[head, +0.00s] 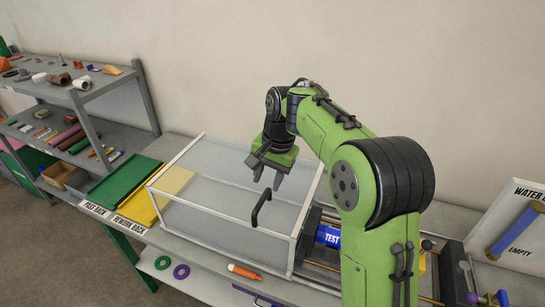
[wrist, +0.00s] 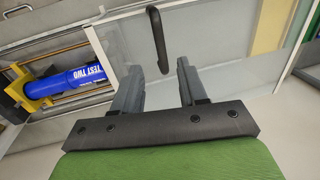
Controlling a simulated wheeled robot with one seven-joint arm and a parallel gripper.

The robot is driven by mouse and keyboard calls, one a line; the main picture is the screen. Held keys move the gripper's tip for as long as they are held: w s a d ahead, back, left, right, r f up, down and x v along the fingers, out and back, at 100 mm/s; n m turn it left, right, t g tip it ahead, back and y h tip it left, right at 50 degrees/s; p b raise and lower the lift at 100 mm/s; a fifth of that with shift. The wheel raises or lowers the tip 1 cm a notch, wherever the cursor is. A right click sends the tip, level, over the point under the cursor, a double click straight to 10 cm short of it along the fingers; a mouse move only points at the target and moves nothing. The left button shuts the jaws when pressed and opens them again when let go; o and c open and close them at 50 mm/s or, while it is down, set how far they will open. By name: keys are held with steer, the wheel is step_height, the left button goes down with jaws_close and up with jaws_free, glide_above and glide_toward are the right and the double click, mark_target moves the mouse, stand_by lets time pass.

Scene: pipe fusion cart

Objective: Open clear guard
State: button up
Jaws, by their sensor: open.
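The clear guard (head: 205,232) is a see-through box with a pale frame on the bench, in the middle of the head view. A black bar handle (head: 262,207) stands on it near its right end. In the wrist view the handle (wrist: 157,38) is at the top centre, beyond the fingertips. My gripper (head: 267,181) points down above the guard, close to the handle, with nothing between its fingers. In the wrist view my gripper (wrist: 156,75) is open, its two grey fingers apart. I cannot tell the exact gap between fingers and handle.
A blue pipe marked TEST (head: 327,236) lies right of the guard; it also shows in the wrist view (wrist: 65,82). Green (head: 124,182) and yellow (head: 137,208) racks lie left. A shelf (head: 105,82) with fittings stands far left. An orange marker (head: 244,271) lies in front.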

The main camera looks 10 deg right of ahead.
step_height(320, 180, up, 8)
steer(key=s+d+p, duration=0.1)
steer(key=shift+d, duration=0.2)
steer(key=shift+r, duration=0.1)
steer(key=s+d+f+n+t+h+b, duration=0.1)
steer(key=s+f, duration=0.4)
steer(key=s, duration=0.9)
steer(key=s+d+f+n+t+b, duration=0.2)
steer(key=s+f+n+b, duration=0.3)
steer(key=s, duration=0.8)
steer(key=shift+s+d+f+n+t+h, duration=0.15)
steer(key=shift+s+n+t+h, duration=0.25)
steer(key=shift+t, duration=0.3)
steer(key=shift+w, duration=0.1)
steer(key=shift+d, duration=0.1)
